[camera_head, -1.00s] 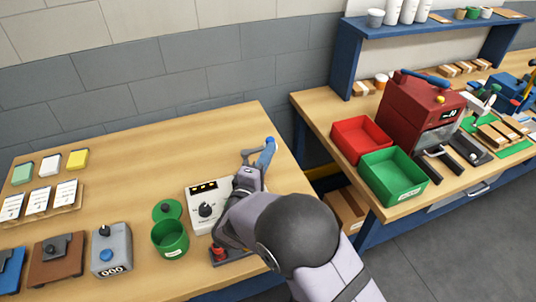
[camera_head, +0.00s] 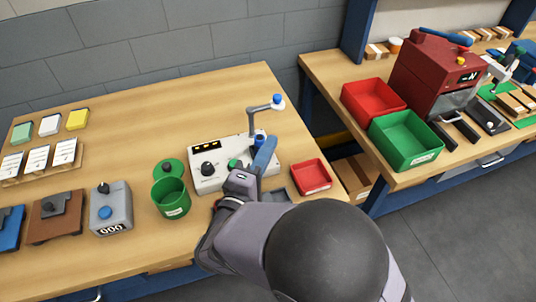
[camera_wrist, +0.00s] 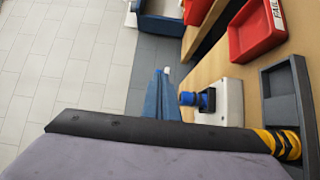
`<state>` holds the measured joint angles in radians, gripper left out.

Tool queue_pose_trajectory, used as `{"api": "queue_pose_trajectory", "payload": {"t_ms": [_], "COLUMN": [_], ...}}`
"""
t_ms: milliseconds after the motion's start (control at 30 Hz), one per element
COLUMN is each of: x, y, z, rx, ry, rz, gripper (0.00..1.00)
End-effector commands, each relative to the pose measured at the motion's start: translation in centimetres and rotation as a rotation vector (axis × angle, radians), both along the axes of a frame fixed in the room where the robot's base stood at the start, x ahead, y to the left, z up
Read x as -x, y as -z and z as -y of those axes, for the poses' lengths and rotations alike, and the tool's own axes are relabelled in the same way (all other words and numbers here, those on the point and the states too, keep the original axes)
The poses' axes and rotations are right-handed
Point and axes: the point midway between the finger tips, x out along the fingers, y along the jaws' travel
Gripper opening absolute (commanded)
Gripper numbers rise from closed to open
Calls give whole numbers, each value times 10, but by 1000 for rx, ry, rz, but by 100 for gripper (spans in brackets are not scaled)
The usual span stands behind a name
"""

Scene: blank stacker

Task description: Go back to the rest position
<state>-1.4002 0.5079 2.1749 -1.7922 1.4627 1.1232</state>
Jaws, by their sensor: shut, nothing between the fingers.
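My gripper (camera_head: 268,148) is above the right part of the white control box (camera_head: 208,178) in the head view, its blue fingers together and empty. In the wrist view my gripper (camera_wrist: 164,78) shows as narrow blue fingers, pointing past the bench edge toward the floor. The box has a black knob (camera_head: 208,169), and a grey crank with a blue knob (camera_head: 277,100) rises behind my fingers. My forearm and wrist hide part of the box's front and the bench before it.
A small red tray (camera_head: 311,176) lies right of my gripper; the wrist view shows it too (camera_wrist: 262,42). A green cup (camera_head: 171,198) stands left of my wrist. Red (camera_head: 374,101) and green (camera_head: 405,140) bins sit on the right bench, across a gap.

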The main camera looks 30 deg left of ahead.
Motion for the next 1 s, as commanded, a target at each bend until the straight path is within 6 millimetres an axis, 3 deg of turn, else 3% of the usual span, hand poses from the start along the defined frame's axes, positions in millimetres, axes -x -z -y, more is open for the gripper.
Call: {"api": "queue_pose_trajectory", "payload": {"t_ms": [400,567,667,767,900,1000], "x": [9,-3,-19,-35,-43,-29], "y": [0,3,8,17,37,55], "z": [5,26,59,109,199,264], "rx": [1,18,41,67,82,54], "ry": [4,70,171,317,573,763], "rz": [-2,-34,-89,-179,-374,-552], "gripper": [0,0,0,0,0,0]}}
